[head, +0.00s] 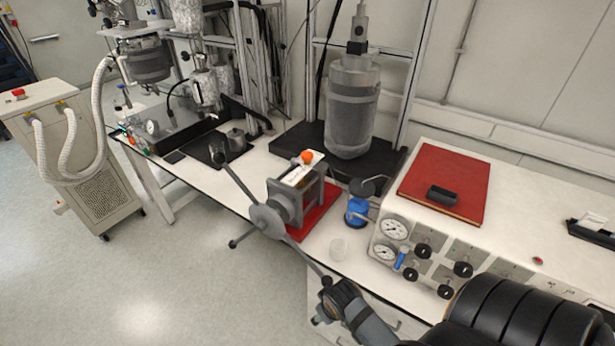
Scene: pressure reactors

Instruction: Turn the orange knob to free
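The orange knob (307,157) sits on top of a grey boxy device (296,200), beside a pale label plate with writing too small to read. The device stands on a red base (318,216) near the table's front edge. A grey spoked handwheel (268,218) with long arms is on its front side. My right arm comes in from the lower right. Its gripper (328,304) is near the lower end of one handwheel spoke, well below the knob. I cannot tell whether its fingers touch the spoke or are open. My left gripper is not in view.
A control box (470,245) with gauges and black knobs stands right of the device, a red panel (443,183) on top. Floor at left front is clear.

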